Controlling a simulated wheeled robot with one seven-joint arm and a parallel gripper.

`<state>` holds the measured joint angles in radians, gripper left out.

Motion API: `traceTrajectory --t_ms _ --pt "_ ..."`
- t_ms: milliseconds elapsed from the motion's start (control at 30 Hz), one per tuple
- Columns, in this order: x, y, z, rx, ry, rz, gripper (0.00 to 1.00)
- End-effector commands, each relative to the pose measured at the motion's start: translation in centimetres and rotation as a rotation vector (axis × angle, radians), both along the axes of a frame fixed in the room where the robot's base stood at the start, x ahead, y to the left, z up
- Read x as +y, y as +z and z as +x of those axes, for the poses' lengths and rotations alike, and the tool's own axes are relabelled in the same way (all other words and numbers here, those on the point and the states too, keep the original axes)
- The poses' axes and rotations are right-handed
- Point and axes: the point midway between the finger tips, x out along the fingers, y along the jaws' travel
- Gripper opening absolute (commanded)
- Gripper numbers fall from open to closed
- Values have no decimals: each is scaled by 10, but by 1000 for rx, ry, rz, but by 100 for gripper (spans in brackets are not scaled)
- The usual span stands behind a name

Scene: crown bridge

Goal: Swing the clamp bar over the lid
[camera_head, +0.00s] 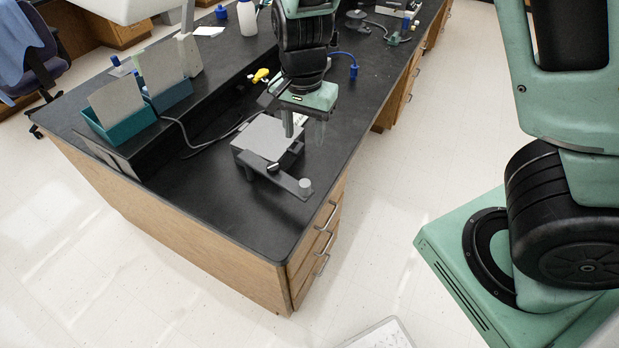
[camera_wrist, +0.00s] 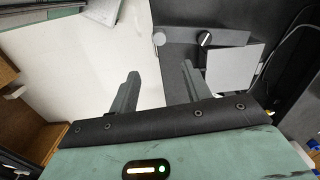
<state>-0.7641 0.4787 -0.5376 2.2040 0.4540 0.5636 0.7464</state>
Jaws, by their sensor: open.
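A low dark box with a flat light-grey lid (camera_head: 268,137) sits on the black bench top; the lid also shows in the wrist view (camera_wrist: 232,70). The dark clamp bar (camera_head: 288,180) lies along the box's near side, beside the lid, and juts out past the corner toward the bench edge. A grey round knob (camera_head: 305,184) stands at its outer end and shows in the wrist view (camera_wrist: 159,38). A black knob with a white mark (camera_wrist: 205,39) is near the lid. My gripper (camera_head: 304,134) is open and empty, apparently above the box's right side.
A teal bin (camera_head: 119,124) and a blue bin (camera_head: 168,93) stand left on the bench. A cable (camera_head: 207,143) runs behind the box. A yellow object (camera_head: 260,75) lies farther back. The bench's right edge (camera_head: 338,165) is close to the knob. The near bench top is clear.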

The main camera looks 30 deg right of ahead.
Motion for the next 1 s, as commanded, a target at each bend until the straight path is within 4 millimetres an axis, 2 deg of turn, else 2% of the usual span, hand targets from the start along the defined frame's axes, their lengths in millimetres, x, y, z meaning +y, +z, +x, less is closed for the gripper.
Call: traceTrajectory --t_ms 700,800,1000 --pt "-1 -139 -2 6 1 0 48" --pt "-1 -153 -2 6 4 0 48" --pt "0 -167 -1 3 4 2 48"
